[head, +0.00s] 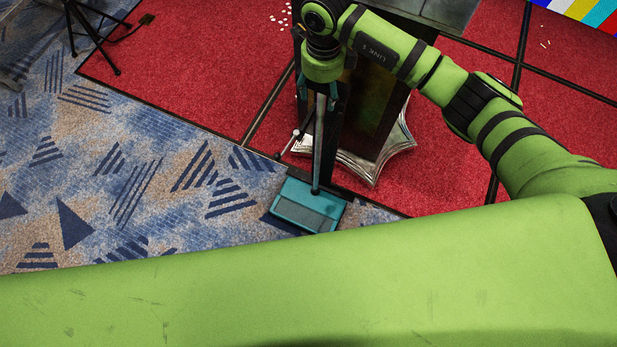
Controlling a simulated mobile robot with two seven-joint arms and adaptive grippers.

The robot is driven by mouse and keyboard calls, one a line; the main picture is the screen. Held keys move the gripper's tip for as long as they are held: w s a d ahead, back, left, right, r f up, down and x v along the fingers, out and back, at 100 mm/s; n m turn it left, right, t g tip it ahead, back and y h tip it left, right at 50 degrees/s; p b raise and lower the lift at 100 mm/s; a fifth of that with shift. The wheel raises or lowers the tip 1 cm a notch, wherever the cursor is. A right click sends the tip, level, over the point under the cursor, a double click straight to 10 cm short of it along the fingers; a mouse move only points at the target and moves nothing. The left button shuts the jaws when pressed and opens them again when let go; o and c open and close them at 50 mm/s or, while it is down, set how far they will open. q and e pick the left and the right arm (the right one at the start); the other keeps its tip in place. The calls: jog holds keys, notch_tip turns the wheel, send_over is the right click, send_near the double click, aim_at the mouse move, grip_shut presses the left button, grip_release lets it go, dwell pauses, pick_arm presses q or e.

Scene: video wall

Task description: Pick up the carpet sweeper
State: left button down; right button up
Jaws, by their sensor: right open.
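The carpet sweeper (305,212) stands on the floor in the middle of the head view. It has a flat teal head with a grey panel and a dark, thin pole rising nearly upright. My right gripper (319,98) points down at the upper part of the pole. Its fingers are apart, with the pole showing between or just behind them; I cannot tell whether they touch it. The top of the pole is hidden by my right wrist. My left gripper is not in view.
A dark pedestal (372,115) with a silver star-shaped base (398,140) stands close behind the sweeper. Red carpet (190,60) with pale scraps lies behind, blue patterned carpet (130,170) at left. A black tripod (85,30) stands top left. My green arm covers the foreground.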

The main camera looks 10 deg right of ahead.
jog(key=shift+f, duration=0.7)
grip_shut()
jog(key=shift+w+r, duration=0.1)
jog(key=shift+r, duration=0.05)
jog(key=shift+r, duration=0.1)
